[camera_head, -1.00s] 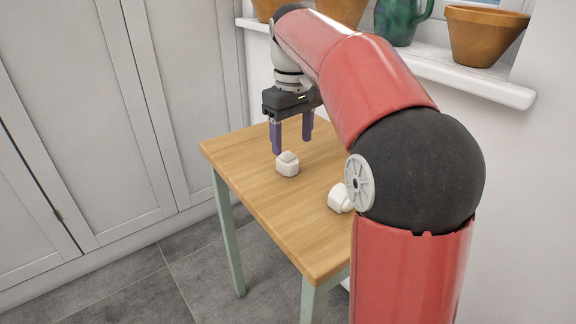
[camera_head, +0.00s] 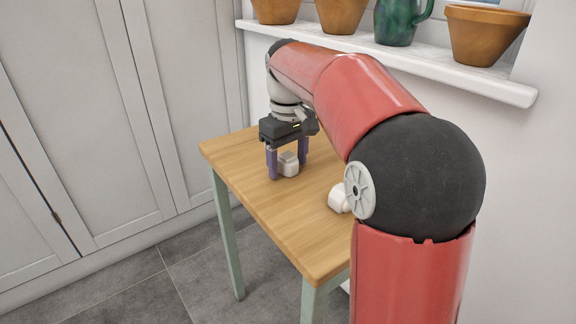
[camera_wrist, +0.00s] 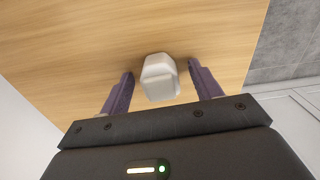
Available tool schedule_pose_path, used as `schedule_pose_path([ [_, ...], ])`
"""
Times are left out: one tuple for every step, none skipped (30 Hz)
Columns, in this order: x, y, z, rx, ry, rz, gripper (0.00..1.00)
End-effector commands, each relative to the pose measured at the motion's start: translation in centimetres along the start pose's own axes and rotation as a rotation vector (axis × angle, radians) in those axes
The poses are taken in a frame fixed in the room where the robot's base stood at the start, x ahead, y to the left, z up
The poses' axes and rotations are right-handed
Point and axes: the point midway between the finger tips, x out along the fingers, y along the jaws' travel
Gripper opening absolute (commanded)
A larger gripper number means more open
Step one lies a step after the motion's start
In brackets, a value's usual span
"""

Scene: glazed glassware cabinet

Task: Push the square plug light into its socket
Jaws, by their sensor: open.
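A small white block-like piece (camera_head: 289,164) stands on the wooden table; it also shows in the wrist view (camera_wrist: 159,78). I cannot tell for sure whether it is the square plug light. My gripper (camera_head: 288,172) is open, with its purple fingers low on either side of this piece; in the wrist view the fingers (camera_wrist: 160,82) flank it with a gap on each side. A second white piece (camera_head: 339,198) lies nearer the front, partly hidden behind my arm. No socket can be made out for certain.
The wooden table (camera_head: 262,203) has green legs and is clear to the left of the pieces. Pale cabinet doors (camera_head: 90,110) stand at left. A windowsill (camera_head: 440,70) at the back holds terracotta pots (camera_head: 484,36) and a green jug (camera_head: 398,22).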

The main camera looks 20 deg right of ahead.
Motion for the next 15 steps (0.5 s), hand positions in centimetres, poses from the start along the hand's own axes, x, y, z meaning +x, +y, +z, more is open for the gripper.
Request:
schedule_pose_path([
  [-0.02,0.00,0.00,0.000,0.000,0.000,0.64],
  [-0.02,0.00,0.00,0.000,0.000,0.000,0.64],
  [-0.02,0.00,0.00,0.000,0.000,0.000,0.64],
  [-0.03,0.00,0.00,0.000,0.000,0.000,0.62],
  [-0.03,0.00,0.00,0.000,0.000,0.000,0.58],
  [-0.03,0.00,0.00,0.000,0.000,0.000,0.53],
  [-0.03,0.00,0.00,0.000,0.000,0.000,0.49],
  [-0.03,0.00,0.00,0.000,0.000,0.000,0.45],
  [-0.03,0.00,0.00,0.000,0.000,0.000,0.40],
  [-0.03,0.00,0.00,0.000,0.000,0.000,0.36],
  [-0.03,0.00,0.00,0.000,0.000,0.000,0.32],
  [-0.03,0.00,0.00,0.000,0.000,0.000,0.27],
  [-0.03,0.00,0.00,0.000,0.000,0.000,0.23],
  [-0.03,0.00,0.00,0.000,0.000,0.000,0.19],
  [-0.04,0.00,0.00,0.000,0.000,0.000,0.18],
])
